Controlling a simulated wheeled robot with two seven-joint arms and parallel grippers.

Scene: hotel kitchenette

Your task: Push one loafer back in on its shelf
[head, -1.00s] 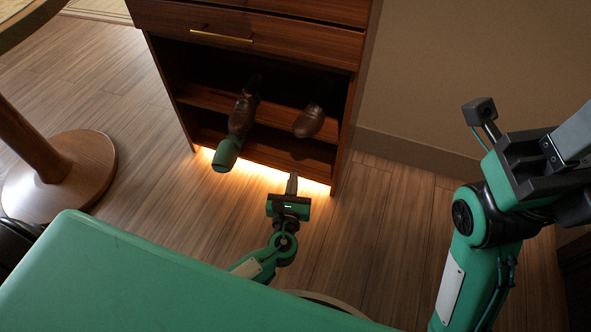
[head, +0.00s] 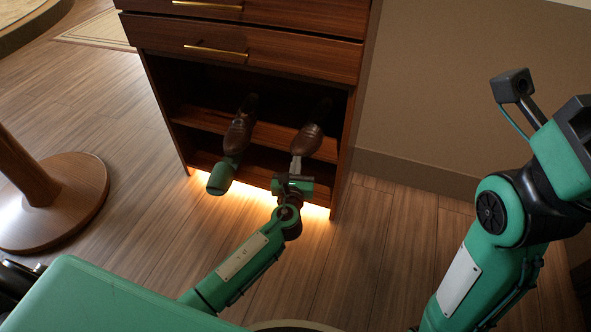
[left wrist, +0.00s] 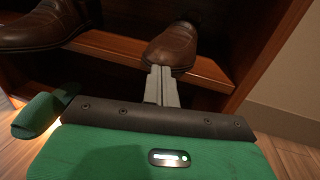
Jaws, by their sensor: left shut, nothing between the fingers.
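Two brown leather loafers lie side by side on the upper open shelf (head: 272,133) of a wooden cabinet, toes outward. The left loafer (head: 238,133) and the right loafer (head: 308,141) both reach past the shelf's front edge. My left gripper (head: 297,164) is shut and empty, its fingertips right at the toe of the right loafer. In the left wrist view the closed fingers (left wrist: 161,85) meet or almost meet the toe of the right loafer (left wrist: 171,47); exact contact is hard to tell. The left loafer (left wrist: 35,27) is apart from them. My right gripper is out of view.
A green rounded object (head: 222,176) sticks out below the left loafer. Drawers with brass handles (head: 215,50) are above the shelves. The cabinet's right side panel (head: 345,150) stands close to the right loafer. A round wooden table base (head: 55,200) is at left.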

